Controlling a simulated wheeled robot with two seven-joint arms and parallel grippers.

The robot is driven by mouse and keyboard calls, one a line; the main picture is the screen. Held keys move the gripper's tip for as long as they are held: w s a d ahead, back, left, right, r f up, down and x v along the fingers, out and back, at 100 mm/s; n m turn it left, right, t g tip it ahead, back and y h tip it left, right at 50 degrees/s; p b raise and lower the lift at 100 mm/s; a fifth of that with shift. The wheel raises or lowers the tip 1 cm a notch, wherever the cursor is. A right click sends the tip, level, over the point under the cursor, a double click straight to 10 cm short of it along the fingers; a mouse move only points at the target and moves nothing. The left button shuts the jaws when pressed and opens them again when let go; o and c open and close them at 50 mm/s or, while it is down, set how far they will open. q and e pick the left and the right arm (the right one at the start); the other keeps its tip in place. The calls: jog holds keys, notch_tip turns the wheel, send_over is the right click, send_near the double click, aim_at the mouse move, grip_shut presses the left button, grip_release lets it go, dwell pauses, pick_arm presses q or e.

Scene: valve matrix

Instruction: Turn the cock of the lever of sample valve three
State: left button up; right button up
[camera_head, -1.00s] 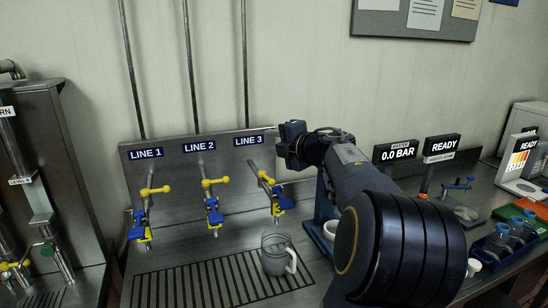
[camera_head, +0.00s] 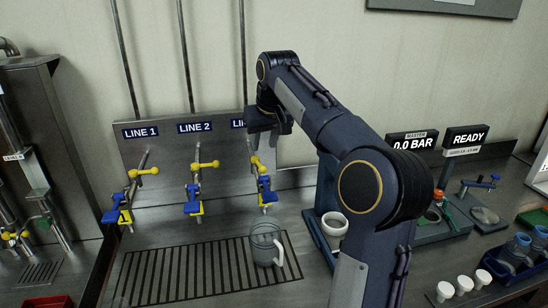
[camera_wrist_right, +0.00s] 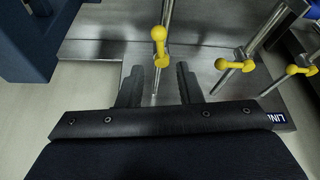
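The line 3 valve stands on the right of the metal panel, with a yellow cock lever (camera_head: 258,162) above a blue clamp part (camera_head: 265,188). Its label is partly hidden behind my right gripper. My right gripper (camera_head: 262,126) is in front of the panel, just above the yellow lever. In the right wrist view my right gripper (camera_wrist_right: 158,86) has its two dark fingers apart, with the valve's metal tube between or beyond them. The yellow lever (camera_wrist_right: 159,38) appears beyond the fingertips, apparently not touched. My left gripper is not in view.
The line 1 (camera_head: 142,171) and line 2 (camera_head: 205,165) yellow levers stand to the left. A glass jug (camera_head: 266,243) stands on the drain grate (camera_head: 190,275). A white cup (camera_head: 334,223) in a blue stand is on the right, with displays (camera_head: 411,142) behind.

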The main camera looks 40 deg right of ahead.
aim_at(260, 164)
jog(key=x, duration=0.7)
jog(key=shift+f, duration=0.35)
grip_shut()
